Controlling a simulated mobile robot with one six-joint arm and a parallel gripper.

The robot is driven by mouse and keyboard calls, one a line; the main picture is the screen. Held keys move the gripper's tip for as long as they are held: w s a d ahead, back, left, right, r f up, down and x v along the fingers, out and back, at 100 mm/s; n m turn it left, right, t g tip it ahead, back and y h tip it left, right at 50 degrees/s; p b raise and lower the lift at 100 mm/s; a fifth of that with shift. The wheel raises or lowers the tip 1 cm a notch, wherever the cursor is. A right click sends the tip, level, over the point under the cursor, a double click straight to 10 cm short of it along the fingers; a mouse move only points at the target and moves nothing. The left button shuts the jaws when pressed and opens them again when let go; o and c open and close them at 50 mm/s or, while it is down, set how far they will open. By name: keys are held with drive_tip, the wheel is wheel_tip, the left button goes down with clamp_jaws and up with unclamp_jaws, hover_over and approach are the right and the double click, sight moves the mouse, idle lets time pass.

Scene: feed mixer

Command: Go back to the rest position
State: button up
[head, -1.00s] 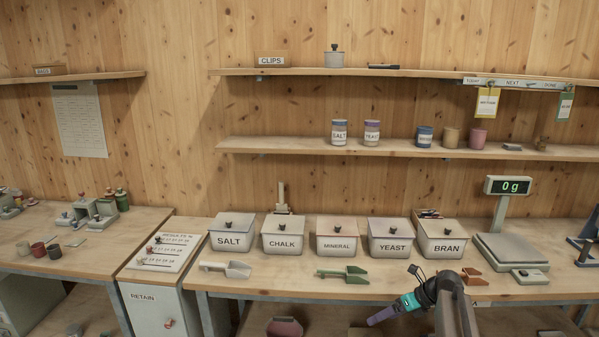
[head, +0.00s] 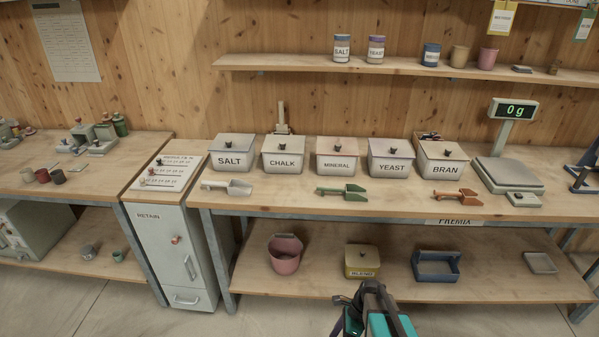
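My arm (head: 378,312) shows at the bottom middle of the head view, folded low in front of the bench. Its dark links and teal parts are visible. My gripper's fingertips are not visible in this view, so I cannot see whether they hold anything. The arm stands apart from the bench top (head: 300,203), in front of the lower shelf.
Lidded bins stand along the bench, from the salt bin (head: 232,160) to the bran bin (head: 446,169). Before them lie a grey scoop (head: 238,188), a green scoop (head: 350,194) and an orange scoop (head: 462,200). The scale (head: 508,176) reads 0 g. The lower shelf holds a pink bucket (head: 285,259).

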drive_tip(key=s+f+n+g+h, duration=0.2)
drive_tip(key=s+f+n, duration=0.35)
drive_tip(key=s, duration=0.65)
drive_tip(key=s+d+n+h, duration=0.2)
drive_tip(key=s+d+n, duration=0.3)
drive_tip(key=n, duration=1)
drive_tip(key=s, duration=0.3)
drive_tip(key=shift+f+g+h+b, duration=0.3)
drive_tip(key=shift+f+h, duration=0.05)
drive_tip(key=shift+h, duration=0.05)
drive_tip(key=shift+d, duration=0.1)
